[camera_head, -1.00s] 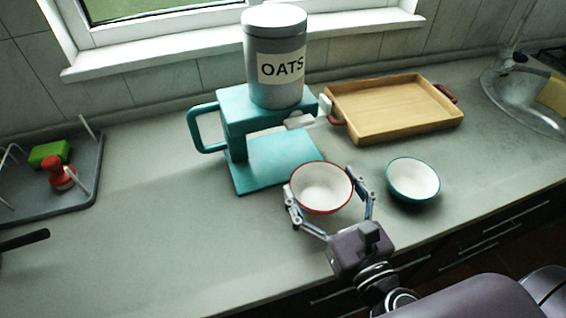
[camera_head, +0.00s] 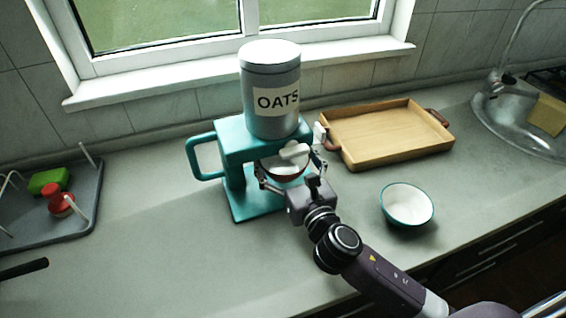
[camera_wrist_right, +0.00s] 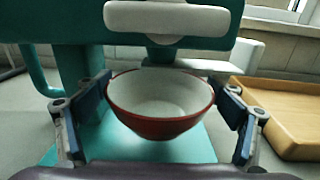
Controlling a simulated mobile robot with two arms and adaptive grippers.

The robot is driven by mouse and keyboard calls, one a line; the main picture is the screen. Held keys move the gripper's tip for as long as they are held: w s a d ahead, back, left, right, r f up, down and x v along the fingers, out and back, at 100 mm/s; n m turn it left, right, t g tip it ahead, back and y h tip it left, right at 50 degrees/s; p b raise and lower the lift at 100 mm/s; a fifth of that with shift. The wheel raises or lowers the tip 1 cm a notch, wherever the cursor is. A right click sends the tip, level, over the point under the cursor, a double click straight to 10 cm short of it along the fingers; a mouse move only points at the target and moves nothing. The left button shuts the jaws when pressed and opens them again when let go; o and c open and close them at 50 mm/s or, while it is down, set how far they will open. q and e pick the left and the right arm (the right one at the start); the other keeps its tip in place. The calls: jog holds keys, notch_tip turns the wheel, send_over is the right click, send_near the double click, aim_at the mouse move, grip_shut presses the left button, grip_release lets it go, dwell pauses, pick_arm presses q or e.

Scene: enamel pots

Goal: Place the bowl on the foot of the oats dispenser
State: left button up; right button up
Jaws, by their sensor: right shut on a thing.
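The oats dispenser (camera_head: 229,142) is teal with a grey canister labelled OATS on top and a flat teal foot (camera_head: 246,207) at its base. A red bowl with a white inside (camera_wrist_right: 158,122) is between the fingers of my right gripper (camera_wrist_right: 168,105), which is shut on it. In the head view my right gripper (camera_head: 291,183) holds the bowl (camera_head: 285,175) under the dispenser's white spout, over the foot. The head view shows the bowl partly covered by the spout and gripper. Whether the bowl touches the foot I cannot tell. My left gripper is not in view.
A teal bowl with a white inside (camera_head: 407,204) stands on the counter to the right. A wooden tray (camera_head: 386,160) lies right of the dispenser, near the sink (camera_head: 527,125). A grey rack (camera_head: 80,217) with a green sponge (camera_head: 48,181) is at left.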

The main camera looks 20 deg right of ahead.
aim_at(283, 169)
jog(key=shift+w, duration=0.35)
jog(key=shift+f, duration=0.2)
notch_tip(283, 169, down, 3)
jog(key=shift+f+b, duration=0.1)
jog(key=shift+b, duration=0.45)
jog(key=o, duration=1.3)
